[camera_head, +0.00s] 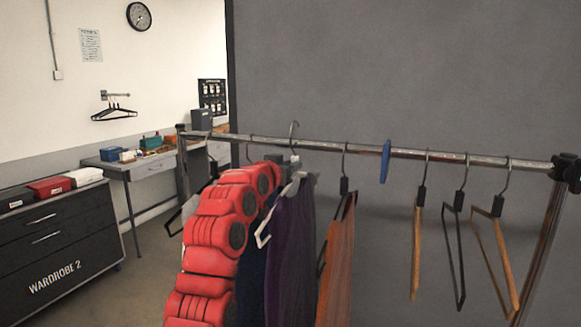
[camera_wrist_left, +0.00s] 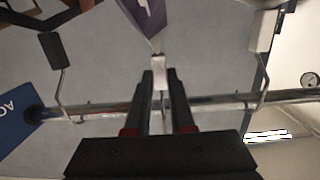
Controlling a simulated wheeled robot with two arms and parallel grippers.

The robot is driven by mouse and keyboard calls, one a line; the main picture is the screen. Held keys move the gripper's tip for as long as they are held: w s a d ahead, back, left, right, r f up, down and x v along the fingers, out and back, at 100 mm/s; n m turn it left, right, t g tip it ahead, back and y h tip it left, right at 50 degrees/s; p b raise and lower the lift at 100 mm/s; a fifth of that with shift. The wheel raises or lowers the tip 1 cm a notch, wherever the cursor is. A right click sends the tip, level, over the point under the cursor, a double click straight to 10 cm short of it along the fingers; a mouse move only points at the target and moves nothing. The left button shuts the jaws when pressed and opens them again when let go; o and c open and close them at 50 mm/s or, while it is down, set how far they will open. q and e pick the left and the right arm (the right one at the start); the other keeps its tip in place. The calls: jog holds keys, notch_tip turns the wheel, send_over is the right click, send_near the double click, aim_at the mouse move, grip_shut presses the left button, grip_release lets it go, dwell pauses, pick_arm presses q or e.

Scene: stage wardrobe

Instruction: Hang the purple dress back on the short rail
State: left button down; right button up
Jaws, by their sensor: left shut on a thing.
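The purple dress (camera_head: 290,245) hangs from a light-coloured hanger (camera_head: 296,183) among the clothes on the rail (camera_head: 420,154). My left gripper (camera_head: 291,160), at the end of my red arm, is shut on the hanger's neck. The left wrist view shows its fingers (camera_wrist_left: 163,88) closed around the pale neck (camera_wrist_left: 160,70), with purple cloth (camera_wrist_left: 150,14) beyond. The hanger's hook (camera_head: 294,129) stands higher than the neighbouring hooks, its top above the rail. I cannot tell whether it rests around the rail. My right gripper is not in view.
A dark blue garment (camera_head: 253,265) hangs left of the dress and an orange one (camera_head: 337,265) right. A blue divider (camera_head: 385,161) is on the rail, with several empty hangers (camera_head: 460,245) beyond it. A drawer cabinet (camera_head: 60,240) and desk (camera_head: 150,167) stand at left.

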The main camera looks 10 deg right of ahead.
pick_arm(q)
jog(key=shift+f, duration=0.3)
jog(key=shift+f+b, duration=0.9)
jog(key=shift+f, duration=0.65)
jog(key=c, duration=0.7)
grip_release()
